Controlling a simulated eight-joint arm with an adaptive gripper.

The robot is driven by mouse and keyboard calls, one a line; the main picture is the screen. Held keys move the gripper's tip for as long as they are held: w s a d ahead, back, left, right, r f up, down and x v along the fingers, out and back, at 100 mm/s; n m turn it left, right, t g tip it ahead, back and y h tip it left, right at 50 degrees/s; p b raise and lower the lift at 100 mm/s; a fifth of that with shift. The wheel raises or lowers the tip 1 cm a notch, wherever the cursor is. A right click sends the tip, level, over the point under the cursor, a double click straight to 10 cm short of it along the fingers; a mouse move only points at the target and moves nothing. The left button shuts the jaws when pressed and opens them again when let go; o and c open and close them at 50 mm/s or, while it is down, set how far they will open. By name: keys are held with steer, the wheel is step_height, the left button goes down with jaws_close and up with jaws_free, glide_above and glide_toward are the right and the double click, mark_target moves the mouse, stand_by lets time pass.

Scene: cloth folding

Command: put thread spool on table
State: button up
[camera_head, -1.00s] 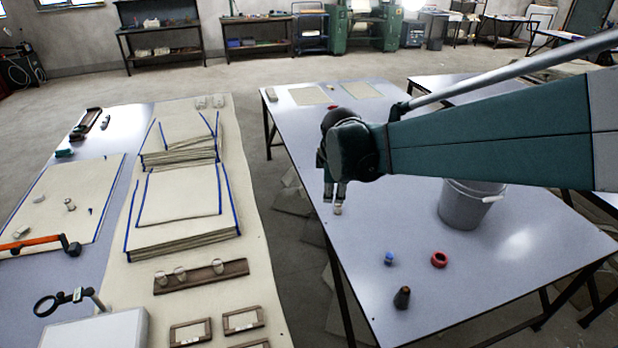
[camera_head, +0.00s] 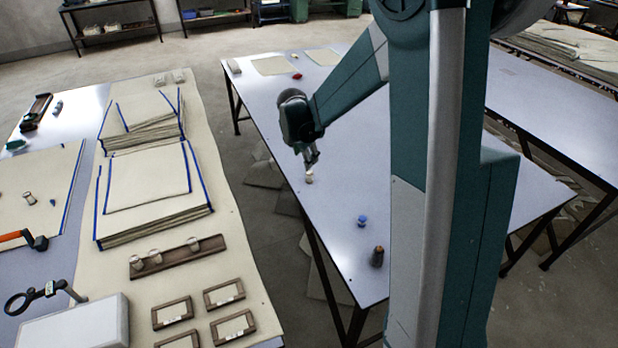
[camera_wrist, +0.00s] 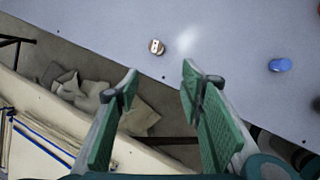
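A small pale thread spool (camera_head: 310,179) rests on the right-hand grey table (camera_head: 345,185), close to its left edge. It also shows in the wrist view (camera_wrist: 156,46), on the table surface beyond my fingertips. My gripper (camera_head: 310,160) is just above and behind the spool in the head view. In the wrist view my gripper (camera_wrist: 160,78) is open, its two green fingers wide apart with nothing between them. The spool is apart from both fingers.
A blue spool (camera_head: 361,221) and a dark cone (camera_head: 377,256) stand on the same table. The left table holds cloth stacks (camera_head: 150,190), a rack (camera_head: 178,257) with several pale spools, and small frames (camera_head: 224,294). My arm covers much of the right table.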

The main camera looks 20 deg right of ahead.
mark_target(309, 173)
steer(key=w+d+f+n, duration=0.3)
steer(key=w+f+n, duration=0.1)
steer(key=f, duration=0.5)
steer(key=shift+w+d+f+g+h, duration=0.3)
steer(key=shift+w+f+g, duration=0.1)
steer(key=shift+w, duration=0.4)
steer(key=shift+b+x, duration=0.35)
steer(key=shift+x, duration=0.9)
steer(key=shift+f, duration=0.1)
steer(key=shift+b+x, duration=0.8)
steer(key=shift+x, duration=1.7)
steer(key=shift+a, duration=0.1)
steer(key=shift+c, duration=0.3)
steer(key=c, duration=0.9)
